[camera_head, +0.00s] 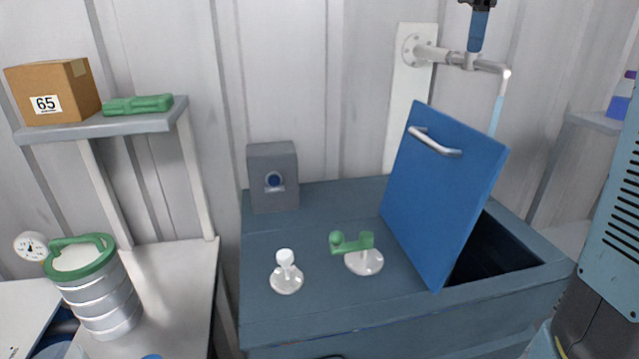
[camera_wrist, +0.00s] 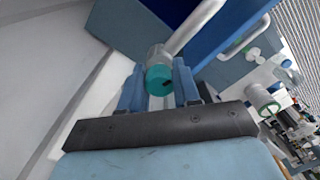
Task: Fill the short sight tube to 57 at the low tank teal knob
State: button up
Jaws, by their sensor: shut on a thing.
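In the wrist view, the teal knob (camera_wrist: 160,79) sits on the end of a grey cylindrical fitting with a light pipe (camera_wrist: 195,27) running up and right. My gripper (camera_wrist: 159,84) has its two blue fingers on either side of the knob and is shut on it.
In the head view, a blue lid (camera_head: 440,195) stands tilted up on a blue-grey tank (camera_head: 310,315). A green-handled valve (camera_head: 352,243) and white knob (camera_head: 285,258) stand on the top.

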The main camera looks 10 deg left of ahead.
jog(key=shift+n, duration=2.2)
jog(key=shift+r, duration=0.1)
dwell(5.7)
